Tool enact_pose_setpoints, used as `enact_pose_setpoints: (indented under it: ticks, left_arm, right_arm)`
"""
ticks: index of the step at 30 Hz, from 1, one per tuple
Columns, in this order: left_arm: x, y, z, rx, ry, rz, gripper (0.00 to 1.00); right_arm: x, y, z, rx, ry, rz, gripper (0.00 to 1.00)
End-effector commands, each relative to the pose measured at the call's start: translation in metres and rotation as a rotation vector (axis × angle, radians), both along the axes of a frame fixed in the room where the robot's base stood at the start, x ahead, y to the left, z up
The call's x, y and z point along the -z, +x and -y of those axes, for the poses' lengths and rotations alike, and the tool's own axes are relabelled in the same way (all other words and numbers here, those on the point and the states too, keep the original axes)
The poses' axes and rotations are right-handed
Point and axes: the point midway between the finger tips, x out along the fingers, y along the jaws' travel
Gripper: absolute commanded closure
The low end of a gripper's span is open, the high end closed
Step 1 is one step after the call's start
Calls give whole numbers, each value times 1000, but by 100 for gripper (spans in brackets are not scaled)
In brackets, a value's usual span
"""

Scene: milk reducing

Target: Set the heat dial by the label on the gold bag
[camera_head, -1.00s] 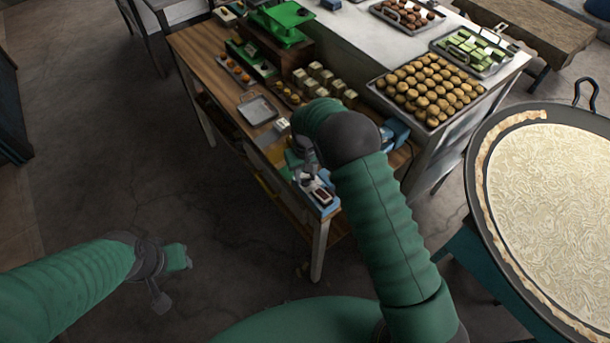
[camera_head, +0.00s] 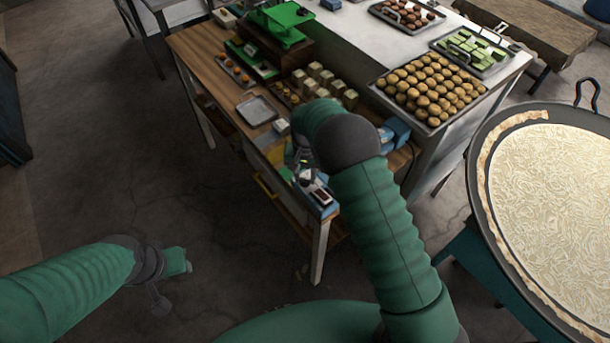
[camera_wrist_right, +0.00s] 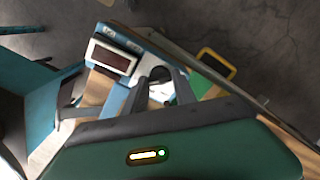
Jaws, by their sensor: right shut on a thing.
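A blue-and-white device with a dark red display (camera_head: 320,196) sits at the near corner of the wooden table. Its display panel (camera_wrist_right: 111,57) shows at the upper left of the right wrist view. My right gripper (camera_head: 304,172) is down at this device. In the right wrist view its two grey fingers (camera_wrist_right: 160,95) are shut on a dark rounded knob (camera_wrist_right: 160,74), which looks like the heat dial. Its markings cannot be read. My left gripper (camera_head: 186,263) is over the floor at the left, too small to judge. I cannot make out a gold bag or its label.
The wooden table (camera_head: 197,50) also holds a green scale (camera_head: 282,22), an empty grey tray (camera_head: 257,110) and several pale blocks (camera_head: 320,72). A yellow frame (camera_wrist_right: 216,64) is beside the device. A large pan (camera_head: 478,215) stands at the right. The floor at left is clear.

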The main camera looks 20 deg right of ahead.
Motion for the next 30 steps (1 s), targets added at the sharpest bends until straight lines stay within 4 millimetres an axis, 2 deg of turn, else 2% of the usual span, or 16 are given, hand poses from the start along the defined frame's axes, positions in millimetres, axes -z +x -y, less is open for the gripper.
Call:
enact_pose_setpoints:
  ticks: [8,9,13,23,26,30]
  left_arm:
    - [0,0,0,0,0,0,64]
    - [0,0,0,0,0,0,64]
    - [0,0,0,0,0,0,64]
    - [1,0,0,0,0,0,64]
    - [5,0,0,0,0,0,64]
    - [14,0,0,0,0,0,64]
  right_arm:
    - [-2,2,0,3,1,6,100]
    - [-2,2,0,3,1,6,63]
    - [-2,2,0,2,1,5,46]
    - [-2,1,0,1,1,3,45]
    - [-12,2,0,1,1,5,45]
    - [-44,3,-1,-1,1,8,45]
